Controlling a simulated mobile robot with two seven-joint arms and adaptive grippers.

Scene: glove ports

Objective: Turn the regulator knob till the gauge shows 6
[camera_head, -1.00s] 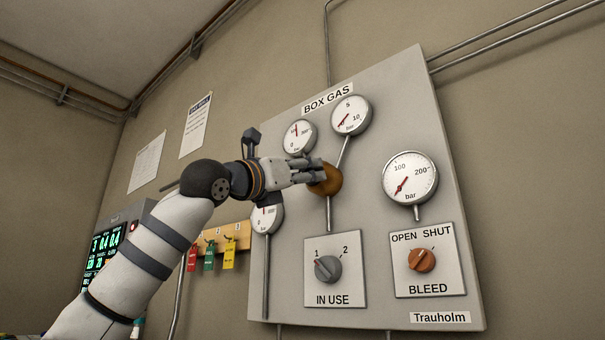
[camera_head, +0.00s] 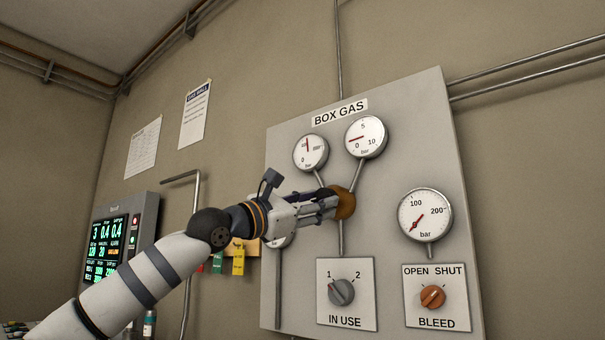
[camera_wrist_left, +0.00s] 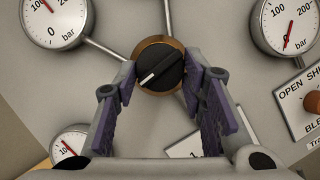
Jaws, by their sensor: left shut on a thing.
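The regulator knob (camera_head: 347,203) is a brass-coloured round knob on the BOX GAS panel. In the left wrist view it shows a black grip bar (camera_wrist_left: 160,66) with a white mark pointing to the lower left. My left gripper (camera_head: 336,203) is shut on the knob; in the left wrist view its purple-padded fingers (camera_wrist_left: 162,78) lie at the knob's two sides. The 0-to-10 bar gauge (camera_head: 372,130) is above the knob, and its red needle points left, between 0 and 5, nearer 0. My right gripper is not in view.
A second gauge (camera_head: 310,163) sits left of the 0-to-10 one, and a larger gauge (camera_head: 428,204) sits to the right. Below are the IN USE selector (camera_head: 342,292) and the BLEED knob (camera_head: 432,297). Coloured tags (camera_head: 238,262) hang left of the panel.

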